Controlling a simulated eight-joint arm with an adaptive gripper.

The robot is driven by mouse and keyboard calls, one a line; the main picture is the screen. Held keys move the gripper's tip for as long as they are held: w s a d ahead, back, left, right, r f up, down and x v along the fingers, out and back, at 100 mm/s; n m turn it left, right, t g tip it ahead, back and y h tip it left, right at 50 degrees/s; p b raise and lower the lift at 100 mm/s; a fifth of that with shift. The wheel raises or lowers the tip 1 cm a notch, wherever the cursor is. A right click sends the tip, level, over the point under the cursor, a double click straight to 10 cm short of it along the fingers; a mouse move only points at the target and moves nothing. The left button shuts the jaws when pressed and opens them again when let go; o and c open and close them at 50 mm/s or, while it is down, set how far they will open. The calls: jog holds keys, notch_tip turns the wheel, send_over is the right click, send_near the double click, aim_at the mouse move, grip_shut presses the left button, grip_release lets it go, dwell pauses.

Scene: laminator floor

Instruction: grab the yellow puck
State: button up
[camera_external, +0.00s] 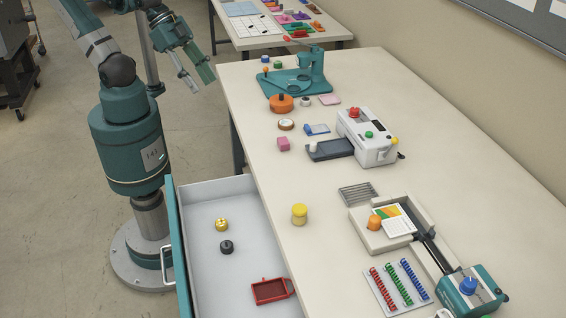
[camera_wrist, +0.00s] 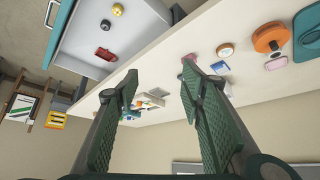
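Two yellow things could be the puck, and I cannot tell for sure which is meant. A short, plain yellow cylinder (camera_external: 299,215) stands upright on the bench near its left edge, beside the open drawer. A smaller golden-yellow round piece (camera_external: 222,225) lies inside the drawer; a yellow round piece in the drawer also shows at the top of the wrist view (camera_wrist: 117,10). My gripper (camera_external: 200,83) is open and empty, left of the bench's far part, well away from both. Its two fingers are wide apart in the wrist view (camera_wrist: 160,76). I cannot make out the bench cylinder there.
The open drawer (camera_external: 200,290) also holds a black knob (camera_external: 226,247) and a red tray (camera_external: 271,290). Bench space around the cylinder is clear.

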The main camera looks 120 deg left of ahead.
jog(key=shift+o, duration=0.3)
jog(key=m+g+h+b, duration=0.2)
jog(key=m+g, duration=0.5)
jog(key=m, duration=1.1)
send_over(222, 220)
jog(key=shift+a+f, duration=0.15)
jog(key=shift+f, duration=7.75)
jog(key=shift+a+f, duration=0.15)
jog(key=shift+f, duration=7.7)
jog(key=shift+d+f+b, duration=0.2)
jog(key=shift+f+b, duration=0.25)
jog(key=shift+f, duration=0.8)
jog(key=shift+f, duration=0.1)
